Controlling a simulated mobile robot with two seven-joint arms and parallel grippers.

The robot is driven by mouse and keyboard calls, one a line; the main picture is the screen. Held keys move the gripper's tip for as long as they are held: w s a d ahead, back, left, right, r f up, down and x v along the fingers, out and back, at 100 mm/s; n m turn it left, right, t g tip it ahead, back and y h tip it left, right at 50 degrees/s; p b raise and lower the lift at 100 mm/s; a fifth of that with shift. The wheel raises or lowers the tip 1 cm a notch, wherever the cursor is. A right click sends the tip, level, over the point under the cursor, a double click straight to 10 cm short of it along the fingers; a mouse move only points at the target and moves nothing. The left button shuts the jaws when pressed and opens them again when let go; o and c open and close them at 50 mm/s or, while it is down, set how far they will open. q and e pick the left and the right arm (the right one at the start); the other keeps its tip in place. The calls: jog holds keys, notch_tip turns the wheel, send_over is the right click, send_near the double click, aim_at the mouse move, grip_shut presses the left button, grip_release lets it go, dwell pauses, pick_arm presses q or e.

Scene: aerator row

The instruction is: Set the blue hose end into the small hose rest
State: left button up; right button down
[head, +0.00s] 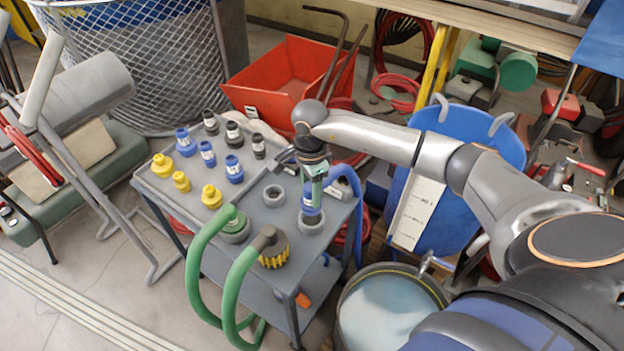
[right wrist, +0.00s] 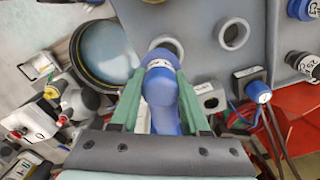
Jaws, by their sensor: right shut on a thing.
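My right gripper (head: 314,192) is shut on the blue hose end (head: 311,208), and points down at the right side of the grey cart top. In the right wrist view its green fingers (right wrist: 157,110) hold the blue hose end (right wrist: 160,78) from both sides. The hose end is over or at a grey ring-shaped rest (head: 311,226); I cannot tell whether it is inside. In the wrist view this ring (right wrist: 168,42) shows just beyond the tip. Another ring rest (head: 274,194), empty, stands to its left. I cannot tell which is smaller. My left gripper is not in view.
The blue hose (head: 350,182) arcs off the cart's right side. Green hoses (head: 205,235) end in fittings at the cart's front. Yellow (head: 212,196), blue (head: 207,153) and black fittings stand on the left part. A bucket (head: 385,310) is at the cart's right.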

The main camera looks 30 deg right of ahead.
jog(key=shift+w+d+r+m, duration=0.35)
jog(key=shift+w+d+m, duration=0.15)
jog(key=shift+m, duration=0.5)
jog(key=shift+f+b, duration=1.6)
jog(key=shift+f, duration=0.85)
jog(key=shift+r, duration=0.2)
jog(key=shift+a+f+b, duration=0.1)
jog(key=shift+f+b, duration=1.85)
jog(key=shift+f, duration=0.2)
jog(key=shift+c, duration=1.5)
grip_release()
